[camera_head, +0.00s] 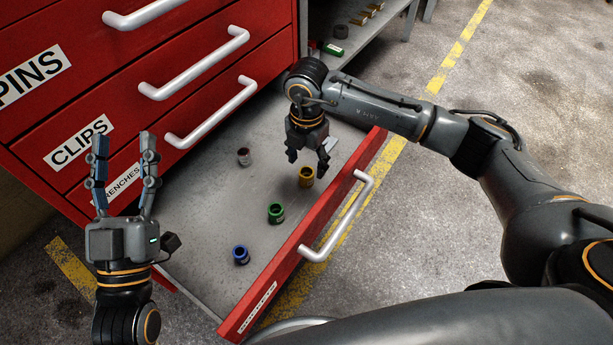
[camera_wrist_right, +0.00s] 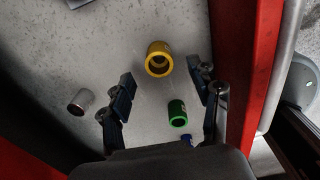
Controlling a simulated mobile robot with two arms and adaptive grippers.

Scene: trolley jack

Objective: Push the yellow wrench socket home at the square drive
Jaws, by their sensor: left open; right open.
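The yellow wrench socket (camera_head: 306,176) stands in the open drawer. In the right wrist view the yellow socket (camera_wrist_right: 159,59) lies ahead of and between the fingers, apart from both. My right gripper (camera_head: 308,160) is open above the drawer, pointing down, close over the yellow socket. Its two fingers also show in the right wrist view (camera_wrist_right: 168,95), with nothing between the pads. My left gripper (camera_head: 122,150) is open and empty, fingers up, in front of the cabinet at the left. I cannot make out a square drive in either view.
The red cabinet (camera_head: 60,120) rises behind. A shelf (camera_head: 372,28) with small parts stands beyond.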

